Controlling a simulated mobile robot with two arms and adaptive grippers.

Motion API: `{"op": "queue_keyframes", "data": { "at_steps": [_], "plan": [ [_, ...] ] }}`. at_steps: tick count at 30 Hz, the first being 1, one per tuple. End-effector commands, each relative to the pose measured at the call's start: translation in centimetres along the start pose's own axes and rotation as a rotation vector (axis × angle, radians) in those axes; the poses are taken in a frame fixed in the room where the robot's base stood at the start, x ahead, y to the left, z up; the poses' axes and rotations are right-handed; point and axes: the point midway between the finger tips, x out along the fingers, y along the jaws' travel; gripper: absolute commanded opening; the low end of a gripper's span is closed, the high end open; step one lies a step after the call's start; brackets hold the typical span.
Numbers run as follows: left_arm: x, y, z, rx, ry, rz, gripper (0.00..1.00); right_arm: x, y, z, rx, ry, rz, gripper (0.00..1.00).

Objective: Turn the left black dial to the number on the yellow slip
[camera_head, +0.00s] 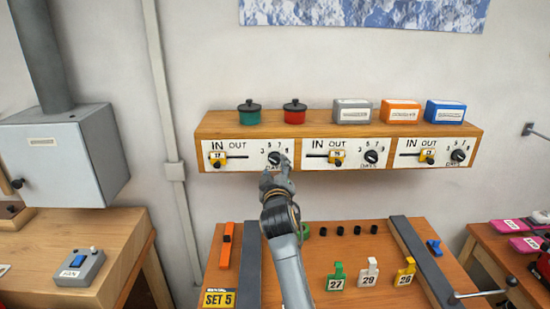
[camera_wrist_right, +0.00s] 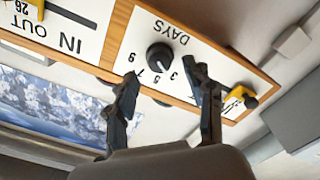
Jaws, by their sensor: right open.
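The left black dial (camera_head: 275,158) sits on the leftmost white panel of the wall shelf, with 3, 5, 7, 9 around it and DAYS under it. It also shows in the right wrist view (camera_wrist_right: 160,57); which number its mark points to is too small to tell. My right gripper (camera_head: 278,172) is in front of this dial, partly covering the panel. In the right wrist view my right gripper (camera_wrist_right: 161,74) is open, its fingers apart with the dial beyond and between the tips. The yellow slip (camera_head: 218,298) on the bench reads SET 5. My left gripper is not in view.
The shelf (camera_head: 320,130) has two more panels with a middle dial (camera_head: 371,157) and a right dial (camera_head: 458,156), plus yellow IN/OUT sliders. Pots and boxes stand on top.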

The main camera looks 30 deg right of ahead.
Motion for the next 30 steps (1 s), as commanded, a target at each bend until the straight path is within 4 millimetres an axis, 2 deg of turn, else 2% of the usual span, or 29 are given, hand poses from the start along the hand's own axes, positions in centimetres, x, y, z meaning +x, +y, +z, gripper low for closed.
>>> {"op": "queue_keyframes", "data": {
  "at_steps": [3,9,20,28,30],
  "plan": [
    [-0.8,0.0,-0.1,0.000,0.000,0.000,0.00,1.9,0.2,-0.1,-0.001,-0.002,-0.001,0.53],
    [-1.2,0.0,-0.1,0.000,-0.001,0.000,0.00,3.6,0.1,0.0,0.000,-0.001,0.000,0.53],
    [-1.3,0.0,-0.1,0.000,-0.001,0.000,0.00,4.0,0.0,0.0,0.001,0.000,0.000,0.53],
    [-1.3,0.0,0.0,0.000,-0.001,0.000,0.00,4.0,0.0,0.0,0.001,0.000,0.000,0.00],
    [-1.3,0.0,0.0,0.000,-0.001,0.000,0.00,4.0,0.0,0.0,0.001,0.000,0.000,0.00]
  ]
}}
